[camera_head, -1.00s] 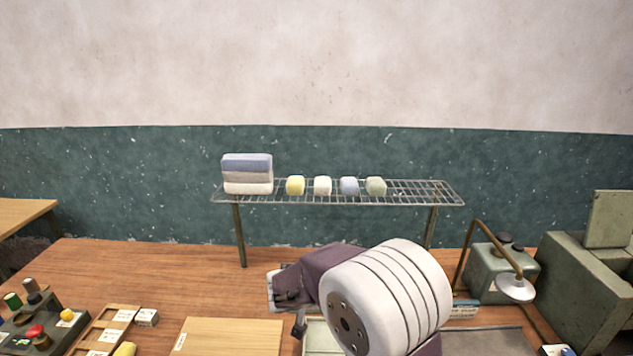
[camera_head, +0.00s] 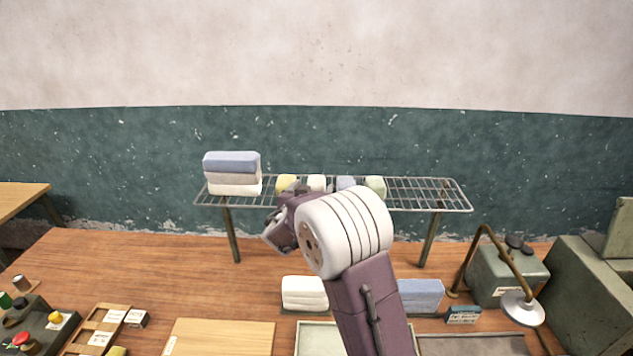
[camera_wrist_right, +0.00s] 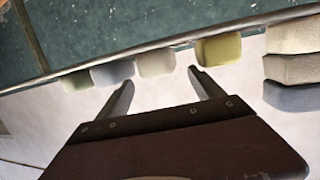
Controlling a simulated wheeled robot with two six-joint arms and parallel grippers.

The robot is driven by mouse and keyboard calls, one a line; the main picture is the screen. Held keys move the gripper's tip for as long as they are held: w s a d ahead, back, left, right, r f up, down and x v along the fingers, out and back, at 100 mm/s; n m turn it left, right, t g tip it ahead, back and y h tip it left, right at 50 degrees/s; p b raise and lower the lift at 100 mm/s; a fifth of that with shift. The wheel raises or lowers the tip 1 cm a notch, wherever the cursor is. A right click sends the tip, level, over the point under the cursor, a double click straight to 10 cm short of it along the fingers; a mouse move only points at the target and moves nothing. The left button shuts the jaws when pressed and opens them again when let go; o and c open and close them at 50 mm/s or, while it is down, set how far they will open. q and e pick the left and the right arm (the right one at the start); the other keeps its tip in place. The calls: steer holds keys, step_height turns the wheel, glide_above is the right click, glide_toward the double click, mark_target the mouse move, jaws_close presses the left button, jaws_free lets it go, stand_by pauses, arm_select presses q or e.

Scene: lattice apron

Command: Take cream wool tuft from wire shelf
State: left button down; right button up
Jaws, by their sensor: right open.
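The cream wool tuft (camera_head: 316,182) sits on the wire shelf (camera_head: 425,193), between a yellow tuft (camera_head: 285,182) and a blue tuft (camera_head: 346,182). My right gripper (camera_head: 300,189) is in front of the shelf row and partly covers the lower parts of the tufts. In the right wrist view my right gripper (camera_wrist_right: 160,78) is open and empty. There the cream tuft (camera_wrist_right: 155,63) lies just beyond the fingertips, in line with the gap between them. I cannot tell whether they touch it. My left gripper is not in view.
A green tuft (camera_head: 375,186) ends the row. A folded stack (camera_head: 232,175) stands at the shelf's left end; the shelf's right part is bare. Below are a white stack (camera_head: 304,293), a blue stack (camera_head: 420,295) and a lamp (camera_head: 517,306).

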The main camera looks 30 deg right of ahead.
mark_target(314, 184)
steer(key=p+x, duration=0.3)
steer(key=shift+w+d, duration=0.2)
steer(key=shift+w, duration=0.05)
steer(key=shift+w+d+f+p, duration=0.1)
steer(key=shift+w+d+p, duration=0.3)
steer(key=shift+p, duration=0.45)
steer(key=shift+a, duration=0.1)
steer(key=shift+w+f, duration=0.15)
steer(key=shift+f, duration=0.1)
steer(key=shift+w+d+f, duration=0.1)
steer(key=shift+w+d, duration=0.05)
steer(key=shift+d, duration=0.15)
steer(key=c, duration=1.3)
steer(key=shift+a, duration=0.15)
steer(key=shift+c, duration=0.6)
step_height(314, 184, up, 6)
steer(key=shift+b, duration=1.25)
step_height(314, 184, up, 12)
